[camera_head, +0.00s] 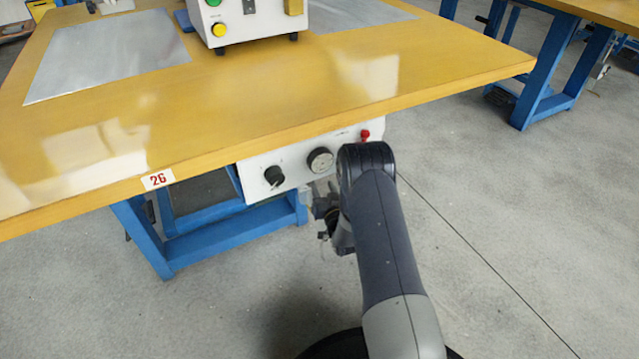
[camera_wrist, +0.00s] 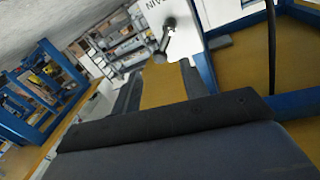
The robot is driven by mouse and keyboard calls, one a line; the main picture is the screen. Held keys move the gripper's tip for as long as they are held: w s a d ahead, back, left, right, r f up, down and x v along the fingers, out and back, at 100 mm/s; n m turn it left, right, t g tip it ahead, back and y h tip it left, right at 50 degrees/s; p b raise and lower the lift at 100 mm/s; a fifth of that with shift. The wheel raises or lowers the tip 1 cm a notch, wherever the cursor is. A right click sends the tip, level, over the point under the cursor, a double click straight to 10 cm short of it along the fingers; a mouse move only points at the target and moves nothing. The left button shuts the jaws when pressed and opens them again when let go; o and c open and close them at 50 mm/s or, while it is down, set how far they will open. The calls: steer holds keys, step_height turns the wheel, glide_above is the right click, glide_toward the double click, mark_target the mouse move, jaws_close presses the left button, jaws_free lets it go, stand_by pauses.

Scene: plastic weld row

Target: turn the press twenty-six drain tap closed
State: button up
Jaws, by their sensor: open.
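The drain tap (camera_wrist: 169,36) shows in the wrist view as a small grey metal piece on a white panel, beside lettering that ends in "AIN". My gripper (camera_wrist: 160,76) is open, its dark fingers on either side of a yellow-brown area. The tap's near end lies just beyond the fingertips; I cannot tell whether they touch. In the head view the white press panel (camera_head: 256,187) hangs under the front edge of the table labelled 26 (camera_head: 158,179). My gripper (camera_head: 330,215) is partly hidden by my arm there, below the panel. The drain tap is not clearly visible in that view.
The panel carries a black knob (camera_head: 274,176), a round gauge (camera_head: 320,160) and a red fitting (camera_head: 365,135). The wooden tabletop (camera_head: 300,100) overhangs it. Blue table legs (camera_head: 145,240) stand at left.

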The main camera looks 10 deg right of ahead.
steer(key=shift+w+a+b, duration=0.15)
steer(key=shift+w+b, duration=0.15)
steer(key=shift+w, duration=0.8)
steer(key=shift+w+a+b, duration=0.1)
steer(key=shift+w+b, duration=0.15)
steer(key=shift+w, duration=0.85)
jaws_close()
